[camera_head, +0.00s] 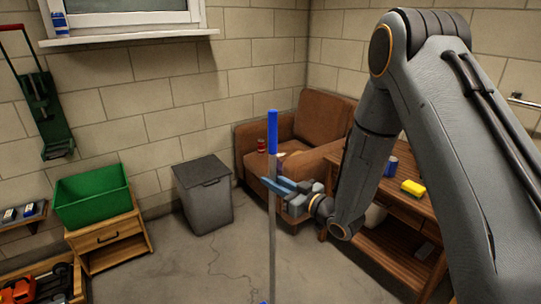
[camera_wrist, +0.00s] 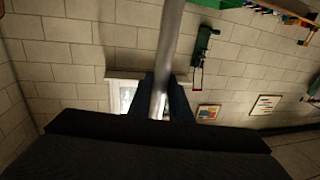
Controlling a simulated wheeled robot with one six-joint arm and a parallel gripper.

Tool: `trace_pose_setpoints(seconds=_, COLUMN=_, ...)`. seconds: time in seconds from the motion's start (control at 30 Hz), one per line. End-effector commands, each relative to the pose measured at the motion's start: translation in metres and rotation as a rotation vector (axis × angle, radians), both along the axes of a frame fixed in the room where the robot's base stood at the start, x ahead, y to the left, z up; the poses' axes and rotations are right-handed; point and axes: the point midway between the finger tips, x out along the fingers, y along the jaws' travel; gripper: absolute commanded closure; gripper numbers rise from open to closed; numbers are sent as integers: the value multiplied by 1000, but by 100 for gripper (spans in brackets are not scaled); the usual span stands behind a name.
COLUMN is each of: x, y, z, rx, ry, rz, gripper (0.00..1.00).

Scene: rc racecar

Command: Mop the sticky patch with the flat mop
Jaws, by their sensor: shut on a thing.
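The flat mop shows as an upright grey pole (camera_head: 272,215) with a blue grip at its top, in the middle of the head view. My gripper (camera_head: 275,187) is shut on the pole below the blue grip. In the wrist view the mop's pole (camera_wrist: 166,60) runs between my two dark fingers. The mop's head is almost wholly below the head view's lower edge; only a bit of blue shows there. I cannot make out the sticky patch in either view.
A brown armchair (camera_head: 265,145) holding a red can stands behind the pole. A wooden table (camera_head: 400,235) with a blue can and yellow sponge is at right. A grey bin (camera_head: 205,197) and a green crate (camera_head: 92,204) on a cabinet are at left. Floor between is clear.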

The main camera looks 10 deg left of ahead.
Motion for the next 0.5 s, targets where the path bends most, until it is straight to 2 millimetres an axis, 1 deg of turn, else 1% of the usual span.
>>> trace_pose_setpoints(seconds=0.03, x=1, y=-3, z=1, rx=1, ry=-3, rz=0, gripper=100)
trace_pose_setpoints(seconds=0.13, x=-1, y=0, z=15, rx=2, ry=-5, rz=3, gripper=100)
trace_pose_setpoints(seconds=0.3, x=-4, y=7, z=30, rx=2, ry=-4, rz=14, gripper=100)
trace_pose_setpoints(seconds=0.5, x=-4, y=7, z=48, rx=2, ry=-4, rz=13, gripper=100)
